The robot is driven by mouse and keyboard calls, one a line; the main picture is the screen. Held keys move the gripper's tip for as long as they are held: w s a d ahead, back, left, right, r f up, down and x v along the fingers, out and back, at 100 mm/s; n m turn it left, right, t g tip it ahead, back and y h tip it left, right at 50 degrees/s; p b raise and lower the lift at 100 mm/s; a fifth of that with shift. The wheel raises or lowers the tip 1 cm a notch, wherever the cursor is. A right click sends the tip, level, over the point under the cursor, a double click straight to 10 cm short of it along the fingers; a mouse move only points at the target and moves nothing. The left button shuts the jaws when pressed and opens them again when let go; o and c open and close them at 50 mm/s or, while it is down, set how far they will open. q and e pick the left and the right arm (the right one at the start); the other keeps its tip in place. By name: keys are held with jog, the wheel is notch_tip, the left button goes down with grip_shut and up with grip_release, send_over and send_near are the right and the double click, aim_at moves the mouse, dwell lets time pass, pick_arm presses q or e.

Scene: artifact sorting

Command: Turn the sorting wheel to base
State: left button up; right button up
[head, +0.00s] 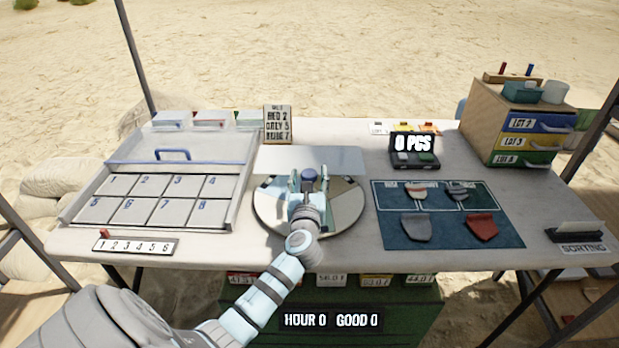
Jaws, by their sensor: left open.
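The sorting wheel (345,207) is a round disc with pale and darker sectors, lying flat in the middle of the table. A blue knob (309,175) stands at its centre. My left gripper (309,184) is over the wheel, with its open fingers on either side of the knob. I cannot tell whether the fingers touch the knob. My wrist and forearm hide the front left part of the wheel, and any sector labels are not readable. My right gripper is not in view.
A numbered tray (233,205) stands left of the wheel. A blue mat (450,236) with several sherds lies to the right. A small sign (278,124) and a pale panel (340,158) are behind the wheel. A drawer box (480,128) stands at the back right.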

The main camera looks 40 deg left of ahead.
pick_arm(q)
jog(key=shift+x, duration=0.9)
grip_shut()
jog(key=shift+r+m+t+h+p, duration=0.25)
jog(key=shift+m+t+h+p, duration=0.15)
jog(key=shift+m+h+p, duration=0.4)
jog(key=shift+f, duration=0.25)
grip_release()
